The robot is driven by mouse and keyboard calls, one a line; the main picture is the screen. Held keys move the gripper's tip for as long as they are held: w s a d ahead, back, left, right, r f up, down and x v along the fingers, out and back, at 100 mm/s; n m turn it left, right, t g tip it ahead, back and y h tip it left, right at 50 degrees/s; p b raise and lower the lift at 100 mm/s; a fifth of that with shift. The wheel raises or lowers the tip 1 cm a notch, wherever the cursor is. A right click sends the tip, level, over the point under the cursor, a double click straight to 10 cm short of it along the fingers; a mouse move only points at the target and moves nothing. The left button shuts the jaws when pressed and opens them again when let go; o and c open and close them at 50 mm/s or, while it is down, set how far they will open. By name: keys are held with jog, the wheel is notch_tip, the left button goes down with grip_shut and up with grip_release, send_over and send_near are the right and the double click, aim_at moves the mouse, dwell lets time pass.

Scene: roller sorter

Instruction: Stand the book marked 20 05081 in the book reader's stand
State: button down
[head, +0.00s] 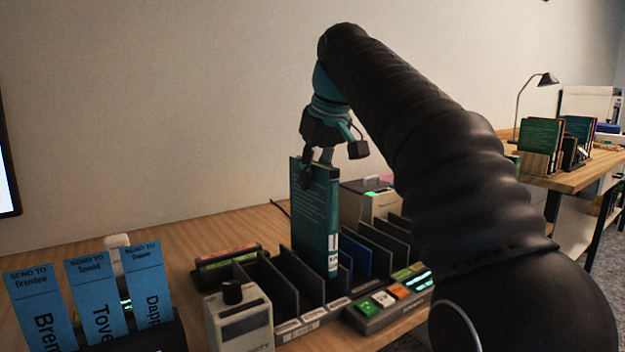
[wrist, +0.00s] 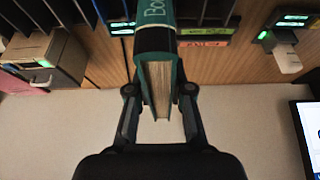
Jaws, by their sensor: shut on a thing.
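My gripper (head: 317,165) is shut on the top of a teal book (head: 316,215) and holds it upright, spine toward the front right. The book is above or partly among the slots of a dark divided sorter (head: 300,328); I cannot tell if its bottom touches anything. A white label sits low on the spine, its number too small to read. In the wrist view the fingers (wrist: 158,92) press both covers of the book (wrist: 157,45), with its page edges between them. I cannot tell for certain which device is the book reader's stand.
A grey box with a green light (head: 362,203) stands behind the sorter. A low unit with red and green strips (head: 225,257) lies at its back left. Another table (head: 575,178) holds books.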

aim_at(314, 162)
jog(key=shift+r, duration=1.95)
jog(key=shift+d, duration=0.1)
